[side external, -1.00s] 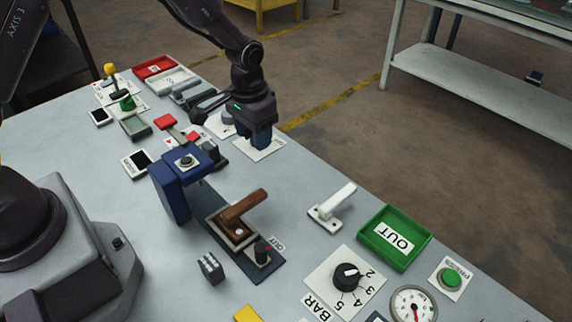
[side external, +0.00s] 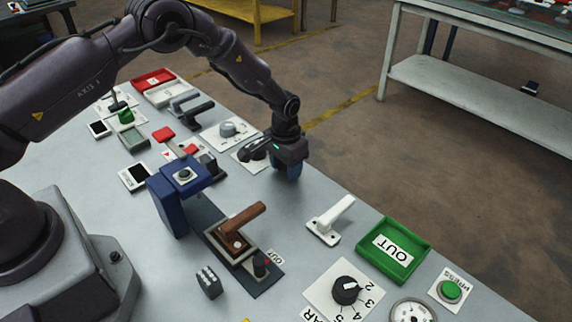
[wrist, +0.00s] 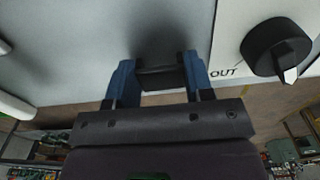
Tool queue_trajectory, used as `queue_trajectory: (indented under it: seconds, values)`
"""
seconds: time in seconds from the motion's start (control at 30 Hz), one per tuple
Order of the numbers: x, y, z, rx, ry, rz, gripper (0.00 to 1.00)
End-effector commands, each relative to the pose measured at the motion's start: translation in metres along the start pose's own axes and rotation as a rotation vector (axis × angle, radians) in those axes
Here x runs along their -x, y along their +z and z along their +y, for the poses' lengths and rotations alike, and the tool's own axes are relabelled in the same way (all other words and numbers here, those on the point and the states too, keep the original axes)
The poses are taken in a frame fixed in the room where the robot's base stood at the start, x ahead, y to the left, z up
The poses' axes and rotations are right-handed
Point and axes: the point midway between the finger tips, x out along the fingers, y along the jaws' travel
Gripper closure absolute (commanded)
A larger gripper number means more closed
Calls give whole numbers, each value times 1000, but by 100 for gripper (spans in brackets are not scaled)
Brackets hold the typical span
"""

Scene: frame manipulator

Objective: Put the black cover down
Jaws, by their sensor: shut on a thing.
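The black cover (wrist: 160,77) shows as a dark piece between the blue fingertips in the wrist view. My gripper (wrist: 158,75) is shut on it. In the side view my gripper (side external: 288,172) points down over the bare table, just right of a white plate (side external: 241,160) with a black knob (side external: 255,150). The fingers hide the cover there. A soft dark shadow lies on the table around the fingertips; I cannot tell whether the cover touches the surface.
The knob (wrist: 273,50) and its plate with an OUT label are close at the right in the wrist view. A white lever (side external: 332,212) and green OUT tray (side external: 393,248) stand nearer the camera. A blue press (side external: 170,200) is to the left. Bare table lies between.

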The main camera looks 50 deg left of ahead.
Motion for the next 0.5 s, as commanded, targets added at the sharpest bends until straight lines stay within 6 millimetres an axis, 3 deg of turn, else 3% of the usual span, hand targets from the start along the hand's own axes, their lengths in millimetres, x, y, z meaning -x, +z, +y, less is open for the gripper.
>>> queue_trajectory:
  seconds: [0.27,0.3,0.4,0.5]
  values:
    - [-3,0,0,0,0,0,74]
    - [-3,0,0,0,0,1,48]
    - [-3,0,0,0,0,1,27]
    - [-3,0,0,0,0,0,27]
